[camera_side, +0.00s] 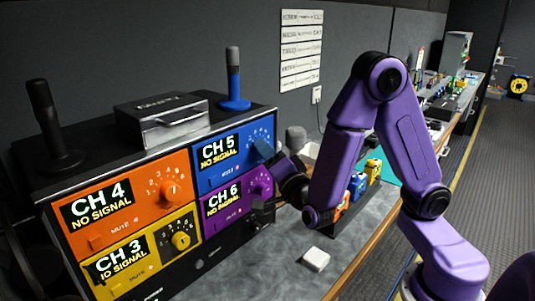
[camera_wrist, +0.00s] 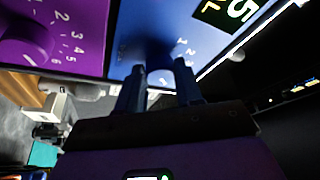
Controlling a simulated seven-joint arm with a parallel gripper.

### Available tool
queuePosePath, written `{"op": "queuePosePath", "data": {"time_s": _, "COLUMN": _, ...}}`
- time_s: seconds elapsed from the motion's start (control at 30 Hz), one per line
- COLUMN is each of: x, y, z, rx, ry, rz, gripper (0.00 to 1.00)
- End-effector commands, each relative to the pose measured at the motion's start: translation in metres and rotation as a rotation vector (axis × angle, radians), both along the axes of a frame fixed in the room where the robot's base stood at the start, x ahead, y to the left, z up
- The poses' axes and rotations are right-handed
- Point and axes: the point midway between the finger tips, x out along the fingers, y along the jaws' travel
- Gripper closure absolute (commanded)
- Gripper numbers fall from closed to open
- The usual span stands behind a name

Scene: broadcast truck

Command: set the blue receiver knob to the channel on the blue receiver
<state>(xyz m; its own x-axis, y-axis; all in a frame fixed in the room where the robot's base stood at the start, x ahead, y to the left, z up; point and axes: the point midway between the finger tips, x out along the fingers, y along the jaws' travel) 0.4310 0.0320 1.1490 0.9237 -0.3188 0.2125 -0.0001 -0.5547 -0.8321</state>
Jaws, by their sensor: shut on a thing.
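The blue receiver (camera_side: 212,178) is the upper right panel of the rack in the side view. Its display (camera_side: 219,151) reads "CH 5 NO SIGNAL". My gripper (camera_side: 266,150) is at the right part of this panel, at its dial, and is shut on the blue knob. The side view hides most of the knob behind the gripper. In the wrist view the blue panel (camera_wrist: 197,28) fills the top middle, with dial numbers beside the dark blue knob (camera_wrist: 152,47). My two fingers (camera_wrist: 160,70) reach up to the knob.
Orange (camera_side: 150,190), yellow (camera_side: 160,262) and purple (camera_side: 230,203) receivers adjoin the blue one. The purple knob (camera_side: 259,187) is just below my gripper. A blue microphone (camera_side: 234,80) stands on the rack. A sheet with lines of text (camera_side: 301,50) hangs on the wall. A white block (camera_side: 316,259) lies on the counter.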

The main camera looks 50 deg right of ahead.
Motion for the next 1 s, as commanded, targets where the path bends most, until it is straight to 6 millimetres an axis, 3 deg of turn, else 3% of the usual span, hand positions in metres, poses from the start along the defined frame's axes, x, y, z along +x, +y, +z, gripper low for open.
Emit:
{"op": "queuePosePath", "data": {"time_s": 0.07, "x": 0.0, "y": 0.001, "z": -0.001, "rx": -0.001, "ry": 0.001, "rz": 0.003, "gripper": 0.95}}
{"op": "queuePosePath", "data": {"time_s": 0.1, "x": 0.0, "y": 0.001, "z": -0.001, "rx": -0.001, "ry": 0.001, "rz": 0.003, "gripper": 0.52}}
{"op": "queuePosePath", "data": {"time_s": 0.13, "x": 0.0, "y": 0.001, "z": -0.001, "rx": -0.001, "ry": 0.001, "rz": 0.003, "gripper": 0.42}}
{"op": "queuePosePath", "data": {"time_s": 0.17, "x": 0.0, "y": 0.001, "z": -0.001, "rx": -0.001, "ry": 0.001, "rz": 0.003, "gripper": 0.39}}
{"op": "queuePosePath", "data": {"time_s": 0.57, "x": -0.006, "y": 0.004, "z": -0.002, "rx": -0.001, "ry": 0.002, "rz": 0.004, "gripper": 0.39}}
{"op": "queuePosePath", "data": {"time_s": 1.0, "x": -0.068, "y": 0.025, "z": -0.016, "rx": -0.003, "ry": 0.002, "rz": 0.006, "gripper": 0.39}}
